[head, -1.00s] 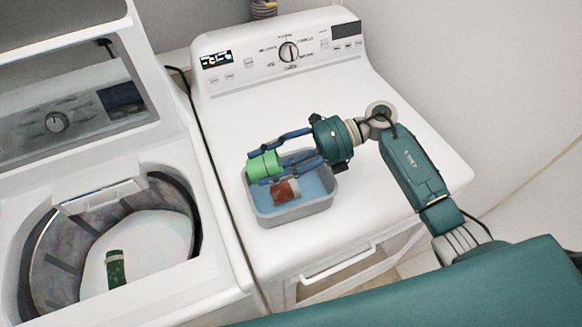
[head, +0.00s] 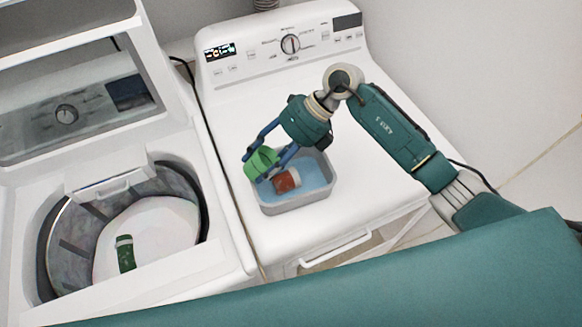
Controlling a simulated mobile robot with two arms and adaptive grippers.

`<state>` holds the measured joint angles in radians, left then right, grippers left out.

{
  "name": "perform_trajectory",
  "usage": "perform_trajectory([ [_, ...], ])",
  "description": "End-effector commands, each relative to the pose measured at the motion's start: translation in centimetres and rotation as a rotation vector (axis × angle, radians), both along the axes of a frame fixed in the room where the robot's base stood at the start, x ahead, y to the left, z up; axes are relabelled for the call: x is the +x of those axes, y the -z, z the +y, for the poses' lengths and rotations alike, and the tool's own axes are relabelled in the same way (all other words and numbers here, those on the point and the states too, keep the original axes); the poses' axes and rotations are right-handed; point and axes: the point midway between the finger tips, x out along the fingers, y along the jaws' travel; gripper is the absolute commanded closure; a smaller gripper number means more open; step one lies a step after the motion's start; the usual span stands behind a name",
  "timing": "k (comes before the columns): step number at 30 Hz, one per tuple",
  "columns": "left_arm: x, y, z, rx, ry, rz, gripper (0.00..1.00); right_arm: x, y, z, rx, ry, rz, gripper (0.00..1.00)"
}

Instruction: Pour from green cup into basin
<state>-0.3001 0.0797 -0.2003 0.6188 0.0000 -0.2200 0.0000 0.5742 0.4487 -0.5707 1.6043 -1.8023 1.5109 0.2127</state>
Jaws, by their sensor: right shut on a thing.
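The green cup (head: 261,162) is held by my right gripper (head: 264,160), which is shut on it. The cup is tilted over the left part of the basin, with its mouth out of clear sight. The grey basin (head: 297,206) stands on the white machine's top. It holds blue liquid or has a blue inside, and a red-brown object (head: 286,180) lies in it. I cannot see anything flowing from the cup. My left gripper is not in view.
The white machine (head: 375,185) under the basin has a rear control panel (head: 290,45) and free room right of the basin. At left, an open top-loading washer (head: 70,235) holds a dark green cylinder (head: 125,253). A wall rises at right.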

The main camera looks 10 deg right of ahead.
Motion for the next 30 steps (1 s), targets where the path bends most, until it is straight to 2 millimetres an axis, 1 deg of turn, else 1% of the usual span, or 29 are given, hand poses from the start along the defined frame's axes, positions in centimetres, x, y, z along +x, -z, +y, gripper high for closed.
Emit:
perform_trajectory([
  [1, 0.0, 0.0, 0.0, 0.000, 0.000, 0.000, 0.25, 0.2, -0.7, 0.3, -0.044, -0.007, -0.012, 0.81],
  [3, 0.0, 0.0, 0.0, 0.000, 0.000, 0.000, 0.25, 0.2, -1.0, 0.5, -0.103, -0.007, -0.009, 0.81],
  [9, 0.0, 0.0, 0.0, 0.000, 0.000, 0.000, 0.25, 0.2, -0.3, 2.3, -0.268, -0.008, -0.004, 0.81],
  [14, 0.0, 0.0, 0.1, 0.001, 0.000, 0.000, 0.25, 0.2, -1.2, 3.5, -0.399, -0.010, -0.003, 0.81],
  [19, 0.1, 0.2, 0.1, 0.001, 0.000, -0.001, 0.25, 0.2, -0.4, 4.8, -0.554, -0.012, 0.004, 0.81],
  [21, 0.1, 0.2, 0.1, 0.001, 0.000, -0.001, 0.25, 0.2, -0.5, 5.2, -0.609, -0.011, 0.004, 0.81],
  [25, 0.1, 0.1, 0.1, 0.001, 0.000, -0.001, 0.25, 0.2, -0.9, 5.7, -0.688, -0.009, 0.006, 0.81],
  [30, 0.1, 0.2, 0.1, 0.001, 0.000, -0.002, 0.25, 0.2, -1.1, 6.0, -0.742, -0.009, 0.010, 0.81],
])
